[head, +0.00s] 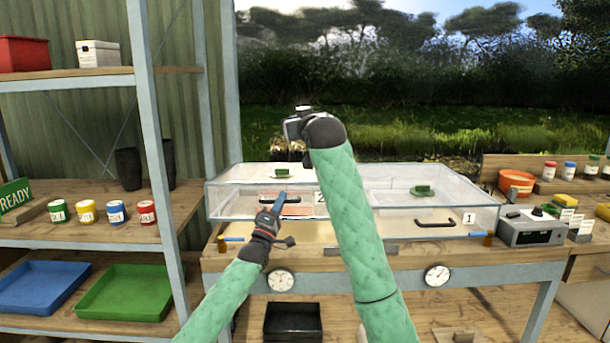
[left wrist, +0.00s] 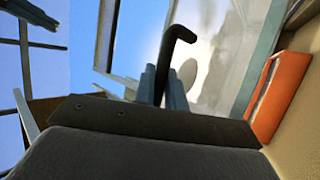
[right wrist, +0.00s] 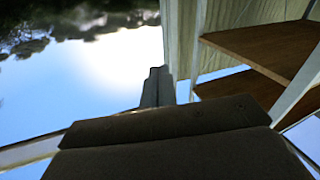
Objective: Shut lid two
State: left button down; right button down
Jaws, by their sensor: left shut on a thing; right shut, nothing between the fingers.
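The glass case (head: 400,232) on the bench has two clear lids. Lid two (head: 232,203), by its label 2 (head: 320,197), has its black handle (head: 297,199) higher in the picture than the handle (head: 435,223) of lid one (head: 385,222), so lid two looks partly raised. My left gripper (head: 281,201) is shut on the handle of lid two; the bent black handle (left wrist: 178,38) shows between its fingers (left wrist: 162,88) in the left wrist view. My right gripper (right wrist: 157,85) is shut and empty, raised above the case; its fingers are hard to make out in the head view.
My right arm crosses in front of the case and hides part of its middle. Green objects (head: 423,190) show at the case. A grey box (head: 535,230) stands right of it. A shelf with cans (head: 87,212) and trays (head: 125,293) is at the left.

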notch_tip(320, 180, up, 9)
jog(key=w, duration=0.2)
jog(key=m+g+h, duration=0.5)
jog(key=g+h, duration=0.1)
jog(key=g, duration=0.4)
send_over(305, 181)
jog(key=s, duration=0.2)
notch_tip(305, 181, down, 23)
notch_tip(305, 181, down, 3)
jog(key=shift+f, duration=0.1)
jog(key=shift+s+f, duration=0.15)
jog(key=shift+f, duration=0.45)
